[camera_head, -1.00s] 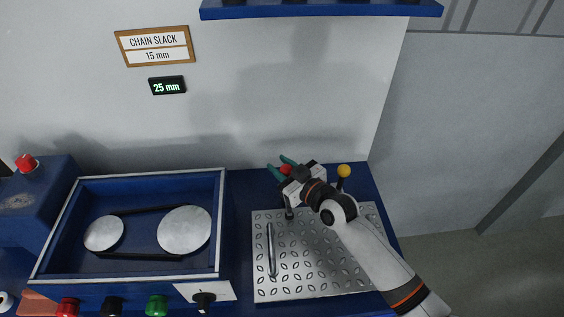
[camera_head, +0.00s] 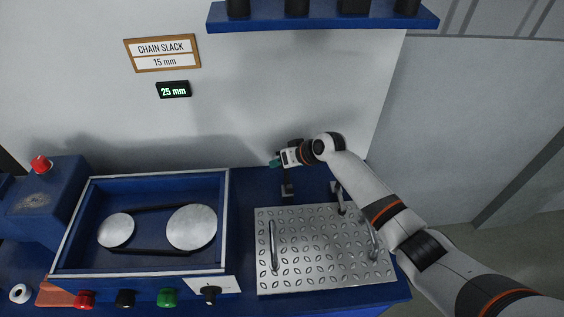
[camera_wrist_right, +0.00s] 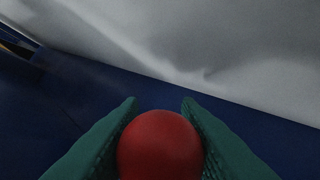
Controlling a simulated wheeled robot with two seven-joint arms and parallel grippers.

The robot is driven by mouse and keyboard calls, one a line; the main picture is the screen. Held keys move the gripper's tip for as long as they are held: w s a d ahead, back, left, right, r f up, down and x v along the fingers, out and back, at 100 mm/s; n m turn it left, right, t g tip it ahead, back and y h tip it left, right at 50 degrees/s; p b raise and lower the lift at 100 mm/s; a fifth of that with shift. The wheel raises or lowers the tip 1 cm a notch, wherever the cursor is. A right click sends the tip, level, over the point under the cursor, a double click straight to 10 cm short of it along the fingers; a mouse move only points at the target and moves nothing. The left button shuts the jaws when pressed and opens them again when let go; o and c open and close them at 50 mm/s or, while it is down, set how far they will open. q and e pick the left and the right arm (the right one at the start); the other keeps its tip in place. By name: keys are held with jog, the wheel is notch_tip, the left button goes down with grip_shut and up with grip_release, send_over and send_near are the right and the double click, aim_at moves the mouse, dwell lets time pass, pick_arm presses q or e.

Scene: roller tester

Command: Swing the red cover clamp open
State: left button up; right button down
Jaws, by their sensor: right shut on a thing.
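The red ball knob (camera_wrist_right: 160,146) of the red cover clamp sits between the teal fingers of my right gripper (camera_wrist_right: 160,125) in the right wrist view. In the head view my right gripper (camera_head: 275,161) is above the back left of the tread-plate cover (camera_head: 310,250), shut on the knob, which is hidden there. The dark clamp base (camera_head: 287,189) stands just behind the cover's back edge, below the gripper. The clamp's lever is mostly hidden by the gripper. My left gripper is not in view.
A second clamp (camera_head: 338,190) stands farther right, its top hidden by my right arm. The cover has handles at left (camera_head: 273,245) and right (camera_head: 374,243). A chain tray (camera_head: 225,225) lies to the left. A blue shelf (camera_head: 320,24) hangs above. The display (camera_head: 173,90) reads 25 mm.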

jog(key=shift+w+f+m+g+b, duration=0.25)
jog(key=shift+f+g+b, duration=0.25)
jog(key=shift+f+g, duration=0.35)
jog(key=shift+s+r, duration=0.1)
jog(key=c, duration=1.1)
grip_release()
jog(key=shift+o, duration=0.2)
jog(key=v, duration=1.2)
jog(key=shift+b, duration=0.4)
